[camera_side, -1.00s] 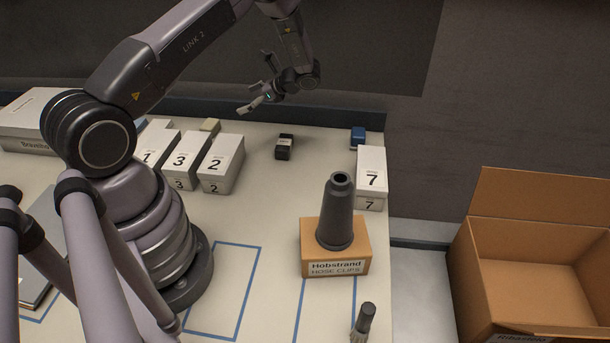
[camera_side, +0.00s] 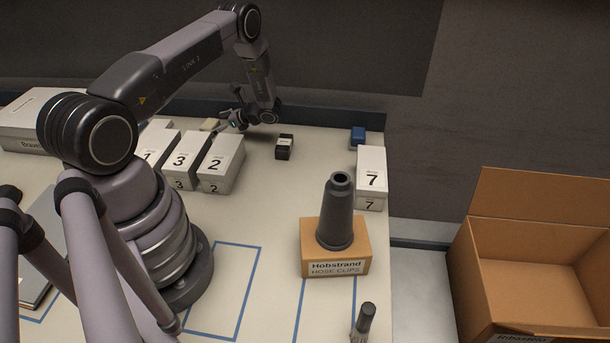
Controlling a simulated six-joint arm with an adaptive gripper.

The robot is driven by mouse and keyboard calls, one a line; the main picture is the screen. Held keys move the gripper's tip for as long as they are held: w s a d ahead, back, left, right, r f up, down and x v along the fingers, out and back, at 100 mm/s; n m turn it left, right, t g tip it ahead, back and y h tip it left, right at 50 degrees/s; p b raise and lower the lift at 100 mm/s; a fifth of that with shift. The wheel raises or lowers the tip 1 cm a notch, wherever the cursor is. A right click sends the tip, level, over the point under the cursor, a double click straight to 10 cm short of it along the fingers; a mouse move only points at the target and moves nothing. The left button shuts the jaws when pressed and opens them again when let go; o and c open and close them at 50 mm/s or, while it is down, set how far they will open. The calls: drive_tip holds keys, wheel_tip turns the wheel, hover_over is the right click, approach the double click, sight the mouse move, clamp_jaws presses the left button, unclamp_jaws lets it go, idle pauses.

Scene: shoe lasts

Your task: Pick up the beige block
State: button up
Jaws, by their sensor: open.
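The beige block (camera_side: 209,124) is a small pale block near the back of the table, behind the white boxes numbered 3 and 2. Its lower part is hidden by these boxes. My gripper (camera_side: 219,126) is open, low and just to the right of the block, tilted with its fingers pointing left. One finger reaches close to the block's right side. I cannot tell whether it touches the block.
White boxes 1 (camera_side: 150,157), 3 (camera_side: 186,160) and 2 (camera_side: 221,163) stand close in front. A black block (camera_side: 284,147) lies right of my gripper. A blue block (camera_side: 358,138) and white box 7 (camera_side: 371,177) are farther right. The table between is clear.

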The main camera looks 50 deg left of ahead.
sight(206, 126)
drive_tip(key=shift+x, duration=1.95)
drive_tip(key=shift+w+a+f, duration=0.1)
drive_tip(key=shift+w, duration=0.1)
drive_tip(key=c, duration=1.2)
